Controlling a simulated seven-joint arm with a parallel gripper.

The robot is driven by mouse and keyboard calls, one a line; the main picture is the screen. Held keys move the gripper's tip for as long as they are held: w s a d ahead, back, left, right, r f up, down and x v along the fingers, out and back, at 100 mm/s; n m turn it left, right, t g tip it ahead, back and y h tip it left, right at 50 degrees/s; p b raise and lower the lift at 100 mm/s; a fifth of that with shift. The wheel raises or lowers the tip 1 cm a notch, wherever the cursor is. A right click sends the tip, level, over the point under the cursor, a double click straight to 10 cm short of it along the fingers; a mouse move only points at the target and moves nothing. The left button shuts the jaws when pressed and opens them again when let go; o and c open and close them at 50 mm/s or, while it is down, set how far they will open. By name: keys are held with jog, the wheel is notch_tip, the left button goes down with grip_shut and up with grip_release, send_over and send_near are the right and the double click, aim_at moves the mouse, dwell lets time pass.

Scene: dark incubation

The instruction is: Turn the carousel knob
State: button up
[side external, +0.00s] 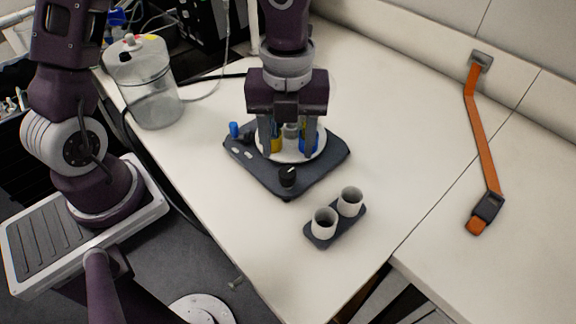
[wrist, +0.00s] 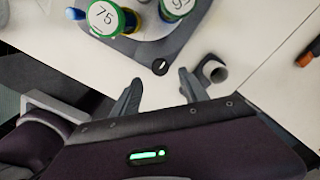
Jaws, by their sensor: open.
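The carousel has a dark base (side external: 245,160) with a round white plate (side external: 290,156) on top. The black carousel knob (side external: 287,177) stands upright at the base's front corner, with a pale mark on top. It also shows in the wrist view (wrist: 160,67), just beyond the fingertips and between their lines. My gripper (side external: 287,150) points down, open and empty, and overlaps the plate in the side view. In the wrist view its two fingers (wrist: 160,82) are spread apart. The knob is clear of both fingers. How high the fingertips are above it is hard to tell.
Containers with yellow (side external: 276,144) and blue (side external: 308,143) sides stand on the plate, partly hidden by my fingers. Two white cups (side external: 324,222) (side external: 350,201) stand in a dark holder nearby. A clear jar (side external: 148,90) is at left, an orange strap (side external: 480,135) at right.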

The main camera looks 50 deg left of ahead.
aim_at(287, 172)
notch_tip(287, 172, down, 7)
jog(key=shift+r, duration=0.1)
grip_shut()
jog(key=n, duration=0.4)
jog(key=shift+n, duration=0.3)
grip_release()
jog(key=shift+r, duration=0.15)
